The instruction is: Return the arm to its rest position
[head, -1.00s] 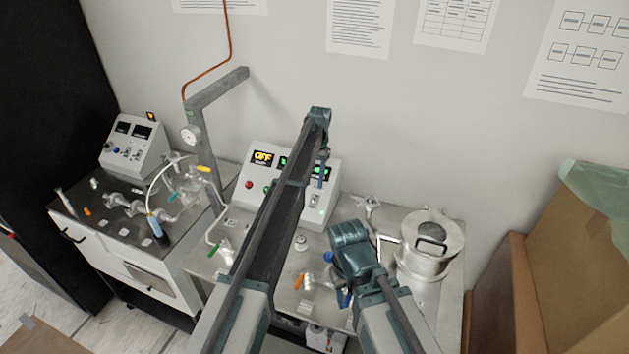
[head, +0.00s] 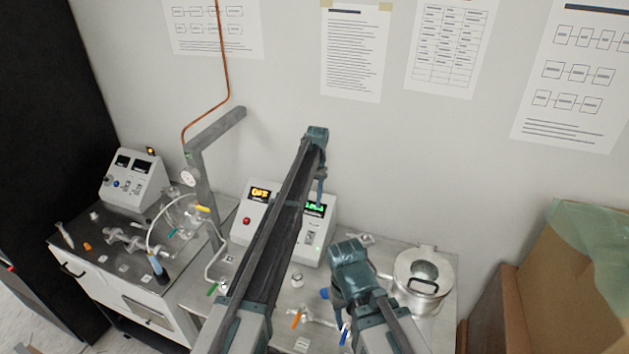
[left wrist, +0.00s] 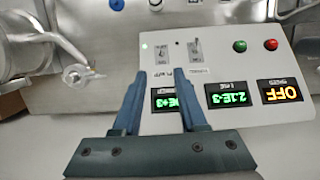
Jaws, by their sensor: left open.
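My left arm reaches up across the head view. Its gripper (head: 319,194) hangs from the raised end of the arm, in front of the white control box (head: 248,222) with OFF and green displays. In the left wrist view, its two blue-grey fingers (left wrist: 159,74) are apart with nothing between them. They stand over the control box (left wrist: 222,62), which appears upside down there; the fingers and palm hide part of a green display.
A metal chamber (head: 424,285) with a handled top stands right of my right arm. Glassware and colored valves crowd the left bench (head: 112,271). Cardboard boxes (head: 575,285) stand at the right. Open air lies above the chamber.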

